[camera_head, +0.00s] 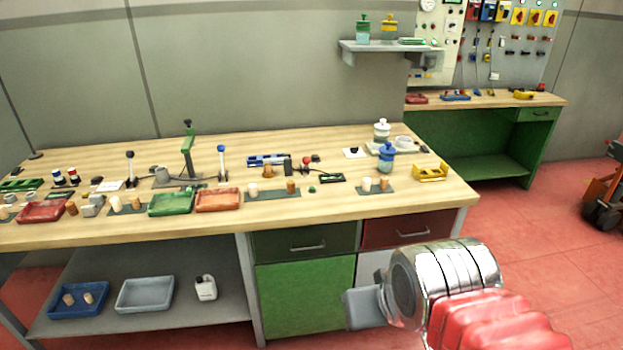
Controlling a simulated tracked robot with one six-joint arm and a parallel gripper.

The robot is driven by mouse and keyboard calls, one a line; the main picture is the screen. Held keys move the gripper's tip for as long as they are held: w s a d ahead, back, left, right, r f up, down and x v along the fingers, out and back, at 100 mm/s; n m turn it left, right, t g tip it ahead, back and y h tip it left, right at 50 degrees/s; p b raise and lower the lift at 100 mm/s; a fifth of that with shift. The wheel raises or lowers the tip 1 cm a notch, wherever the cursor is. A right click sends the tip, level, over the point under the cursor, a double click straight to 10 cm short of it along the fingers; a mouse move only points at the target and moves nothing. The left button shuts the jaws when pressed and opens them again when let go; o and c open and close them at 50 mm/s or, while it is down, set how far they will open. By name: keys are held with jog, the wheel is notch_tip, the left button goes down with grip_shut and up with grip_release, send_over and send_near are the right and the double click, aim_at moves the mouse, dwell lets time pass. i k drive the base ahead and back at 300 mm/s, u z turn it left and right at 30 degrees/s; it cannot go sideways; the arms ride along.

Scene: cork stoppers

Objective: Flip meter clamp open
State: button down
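I cannot pick out the meter clamp for certain at this distance. Small dark devices stand at the middle right of the workbench: an upright black block (288,166), a red and black piece (308,163) beside it, and a flat dark green and black piece (332,178) in front. My gripper (364,308) is at the lower right, in front of the drawers and well apart from the bench top. Only a grey end part of it shows beyond my silver wrist, so its opening is hidden.
The wooden workbench (345,207) holds a green tray (172,203), an orange tray (218,201), cork stoppers, upright levers, a blue jar (387,158) and a yellow holder (429,173). A second bench (470,103) stands behind right.

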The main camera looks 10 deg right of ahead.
aim_at(306, 161)
jog(key=k, duration=0.9)
jog(key=u, duration=0.25)
jog(key=i, duration=0.55)
jog(key=u, duration=0.75)
jog(key=i, duration=1.45)
jog(key=u, duration=0.05)
